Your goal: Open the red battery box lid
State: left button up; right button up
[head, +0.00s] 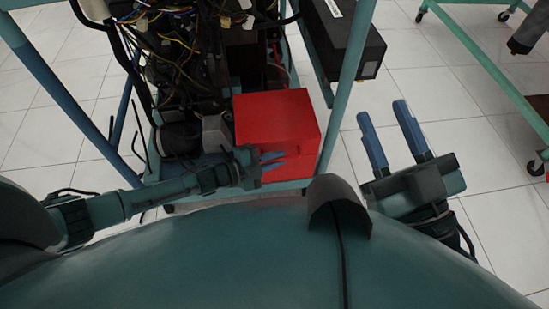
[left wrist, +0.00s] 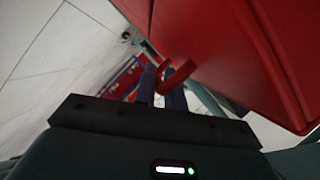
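The red battery box (head: 285,128) stands on the lower front edge of the engine trainer, with its lid down as far as I can see. In the left wrist view its red wall (left wrist: 235,45) fills the upper right, and a curved red handle (left wrist: 182,74) sticks out from it. My left gripper (head: 274,161) is at the box's front. In the left wrist view its blue fingers (left wrist: 162,90) are close together with the handle between their tips; the exact contact is partly hidden. My right gripper (head: 391,132) is open and empty, right of the box.
The trainer's teal frame posts (head: 350,85) rise on both sides of the box. Wires and engine parts (head: 180,60) crowd behind and left of it. A black box (head: 343,38) is at the back right.

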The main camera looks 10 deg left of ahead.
pick_arm(q)
grip_shut()
